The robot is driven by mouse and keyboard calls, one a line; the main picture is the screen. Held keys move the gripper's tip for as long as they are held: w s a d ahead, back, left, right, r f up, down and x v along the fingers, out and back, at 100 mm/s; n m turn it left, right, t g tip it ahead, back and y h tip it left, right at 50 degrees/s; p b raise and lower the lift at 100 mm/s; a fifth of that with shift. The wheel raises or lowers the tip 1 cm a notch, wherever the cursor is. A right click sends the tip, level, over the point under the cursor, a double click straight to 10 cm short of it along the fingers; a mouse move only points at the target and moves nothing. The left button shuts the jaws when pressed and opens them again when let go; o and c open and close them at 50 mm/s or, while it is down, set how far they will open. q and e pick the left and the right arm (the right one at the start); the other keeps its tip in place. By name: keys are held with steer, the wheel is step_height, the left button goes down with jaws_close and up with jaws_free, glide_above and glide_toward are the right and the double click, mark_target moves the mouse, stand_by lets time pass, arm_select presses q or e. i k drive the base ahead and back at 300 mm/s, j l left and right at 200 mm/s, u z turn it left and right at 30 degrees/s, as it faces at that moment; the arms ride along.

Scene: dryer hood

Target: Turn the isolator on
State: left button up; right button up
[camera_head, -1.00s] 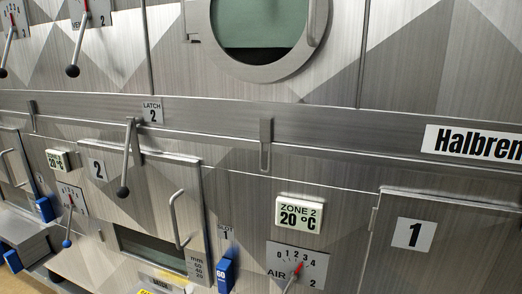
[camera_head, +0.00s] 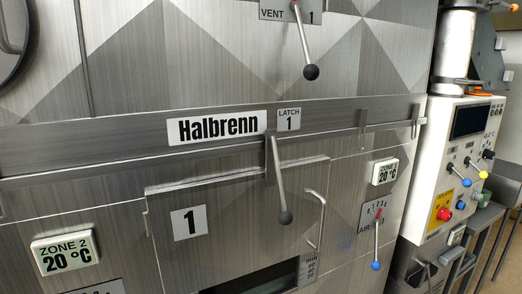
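No part labelled as the isolator can be read. A white control panel (camera_head: 448,183) stands at the right edge of the view. It carries a dark screen (camera_head: 470,121), a lever with a blue knob (camera_head: 466,182), a lever with a yellow knob (camera_head: 482,174), and a black-knobbed lever (camera_head: 488,154). The lettering on the panel is too small to read. Neither of my grippers is in view.
The metal dryer front fills the left and middle, with door 1 (camera_head: 237,222), its latch lever (camera_head: 278,180), a vent lever (camera_head: 304,42) and a blue-knobbed air lever (camera_head: 376,240) standing out. A grey stool or table (camera_head: 487,218) stands below right of the panel.

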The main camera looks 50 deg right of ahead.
mark_target(445, 214)
steer(key=l+z, duration=0.1)
steer(key=z, duration=2.55)
steer(key=l+u, duration=0.1)
steer(key=u, duration=0.45)
steer(key=i+l+u, duration=0.2)
steer(key=l+u, duration=0.2)
steer(key=i+l+u, duration=0.1)
steer(key=l+u, duration=0.3)
steer(key=l, duration=0.15)
steer(key=l+u, duration=0.35)
steer(key=l, duration=0.15)
steer(key=i, duration=0.05)
